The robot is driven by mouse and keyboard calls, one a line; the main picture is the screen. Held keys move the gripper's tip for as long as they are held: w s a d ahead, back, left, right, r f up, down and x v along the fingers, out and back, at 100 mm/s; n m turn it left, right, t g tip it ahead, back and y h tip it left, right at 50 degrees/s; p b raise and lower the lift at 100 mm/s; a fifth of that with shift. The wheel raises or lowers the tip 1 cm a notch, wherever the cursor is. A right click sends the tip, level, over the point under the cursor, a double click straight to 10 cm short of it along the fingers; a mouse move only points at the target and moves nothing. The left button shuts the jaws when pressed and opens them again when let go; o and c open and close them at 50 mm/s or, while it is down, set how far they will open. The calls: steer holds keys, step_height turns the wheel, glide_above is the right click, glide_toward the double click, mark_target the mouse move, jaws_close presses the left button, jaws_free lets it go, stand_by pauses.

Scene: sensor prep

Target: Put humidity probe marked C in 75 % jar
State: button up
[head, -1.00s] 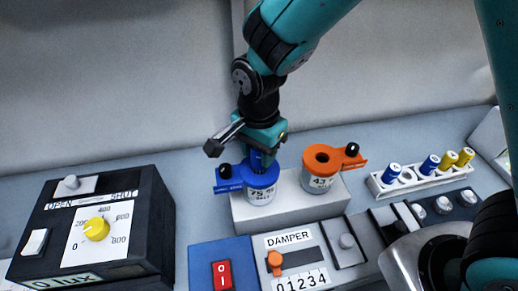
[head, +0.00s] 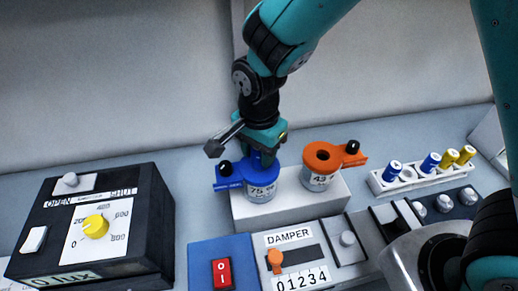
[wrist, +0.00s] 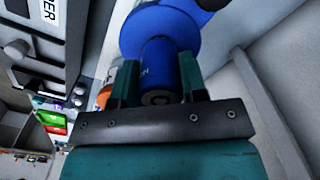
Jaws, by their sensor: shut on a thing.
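The 75 % jar (head: 262,188) has a blue lid and stands on a white block. My gripper (head: 262,153) is directly above it, pointing down. In the wrist view my gripper (wrist: 152,88) is shut on a blue probe (wrist: 160,68), whose far end meets the blue lid (wrist: 165,25) of the jar. How deep the probe sits in the lid cannot be told, and its letter is not readable. The other jar (head: 322,172), with an orange lid and an open hole, stands to the right on the same block.
A white rack (head: 420,180) at the right holds blue and yellow probes and has empty holes. A dark box with a yellow dial (head: 95,227) stands at the left. A damper panel (head: 290,255) and a red switch (head: 222,273) lie in front of the block.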

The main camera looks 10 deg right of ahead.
steer(key=shift+f, duration=0.25)
stand_by(0.4)
steer(key=o, duration=1.3)
steer(key=shift+r, duration=0.1)
steer(key=shift+r+p, duration=3.3)
steer(key=shift+r, duration=0.7)
steer(key=shift+f, duration=0.1)
